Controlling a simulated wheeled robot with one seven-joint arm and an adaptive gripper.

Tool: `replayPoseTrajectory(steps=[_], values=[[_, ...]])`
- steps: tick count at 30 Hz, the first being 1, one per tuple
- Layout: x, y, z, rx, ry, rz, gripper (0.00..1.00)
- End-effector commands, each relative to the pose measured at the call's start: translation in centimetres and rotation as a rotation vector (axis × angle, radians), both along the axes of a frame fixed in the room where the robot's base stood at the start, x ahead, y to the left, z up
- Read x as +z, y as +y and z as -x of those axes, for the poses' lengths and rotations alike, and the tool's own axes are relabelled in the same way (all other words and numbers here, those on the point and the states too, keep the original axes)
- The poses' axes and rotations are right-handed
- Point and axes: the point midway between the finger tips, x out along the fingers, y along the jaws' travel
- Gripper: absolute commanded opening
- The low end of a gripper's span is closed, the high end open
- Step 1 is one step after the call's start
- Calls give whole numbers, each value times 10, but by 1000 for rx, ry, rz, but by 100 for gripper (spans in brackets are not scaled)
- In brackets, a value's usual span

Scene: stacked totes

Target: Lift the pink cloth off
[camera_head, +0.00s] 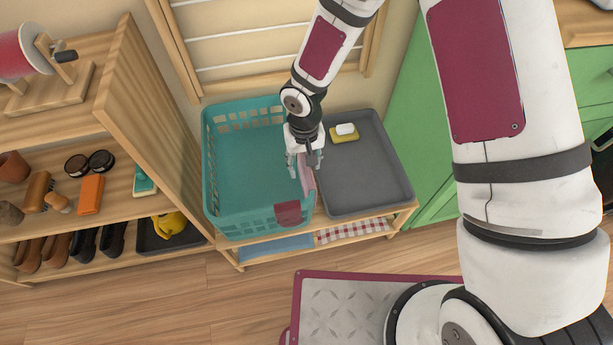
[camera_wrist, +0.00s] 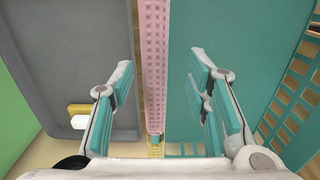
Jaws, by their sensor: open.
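The pink cloth (camera_head: 307,180) lies as a narrow strip along the right rim of the teal basket (camera_head: 228,218). In the wrist view the cloth (camera_wrist: 154,60) runs lengthwise between the jaws, with the basket (camera_wrist: 235,30) on its right. My gripper (camera_head: 304,163) is over this rim, its fingers apart on either side of the cloth. In the wrist view both finger pads of my gripper (camera_wrist: 160,80) stand clear of the cloth, with gaps on both sides. The fingers partly hide the cloth's far end in the head view.
A grey tray (camera_head: 365,185) stands right of the basket, holding a yellow-and-white sponge (camera_head: 345,132). Both rest on a low wooden rack (camera_head: 385,217) with folded cloths below. A wooden shelf (camera_head: 150,95) stands close on the left and a green cabinet (camera_head: 425,130) on the right.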

Motion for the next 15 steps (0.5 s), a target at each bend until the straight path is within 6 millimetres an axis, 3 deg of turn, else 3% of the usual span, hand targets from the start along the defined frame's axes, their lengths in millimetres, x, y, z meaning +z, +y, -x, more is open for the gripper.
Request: replayPoseTrajectory(steps=[7,15], values=[[-18,-1,-1,-1,0,0,43],[-56,-5,-2,0,1,0,43]])
